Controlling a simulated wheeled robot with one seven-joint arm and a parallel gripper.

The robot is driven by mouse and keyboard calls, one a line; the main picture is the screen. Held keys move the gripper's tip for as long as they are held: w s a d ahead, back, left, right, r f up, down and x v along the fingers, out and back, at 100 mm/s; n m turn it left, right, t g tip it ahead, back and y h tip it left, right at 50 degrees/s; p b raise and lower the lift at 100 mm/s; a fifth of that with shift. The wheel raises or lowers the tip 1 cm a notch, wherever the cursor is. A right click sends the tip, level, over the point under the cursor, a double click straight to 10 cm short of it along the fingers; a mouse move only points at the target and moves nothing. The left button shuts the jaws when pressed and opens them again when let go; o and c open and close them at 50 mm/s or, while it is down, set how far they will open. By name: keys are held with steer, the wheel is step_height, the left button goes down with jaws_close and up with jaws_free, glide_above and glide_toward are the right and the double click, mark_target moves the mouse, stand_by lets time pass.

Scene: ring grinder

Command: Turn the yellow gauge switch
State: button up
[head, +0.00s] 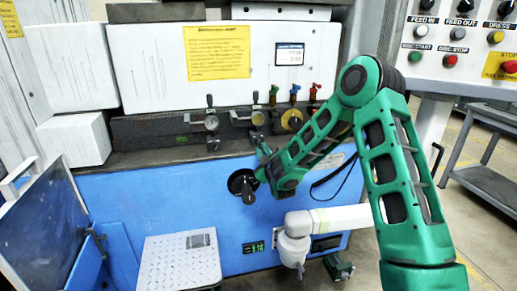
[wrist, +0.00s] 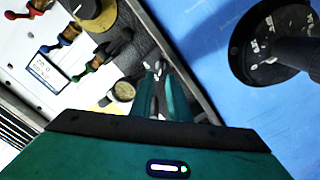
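The yellow gauge switch (head: 292,120) is a round yellow dial on the dark ledge of the machine, under a blue-handled lever. It shows in the wrist view at the top (wrist: 97,14), with a dark knob on its face, partly cut off by the frame edge. My gripper (head: 257,143) is in front of the ledge, below and left of the yellow dial and apart from it. In the wrist view its fingers (wrist: 158,75) point up the frame, close together; whether there is a gap between them is unclear. I see nothing held.
A smaller pale gauge (wrist: 122,91) is near my fingers. Green (head: 273,94), blue (head: 294,93) and red (head: 314,92) levers stand along the ledge. A black rotary dial (head: 242,185) sits on the blue front panel. A white pipe (head: 340,219) projects below my arm.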

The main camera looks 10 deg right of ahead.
mark_target(258, 143)
steer(key=shift+w, duration=2.25)
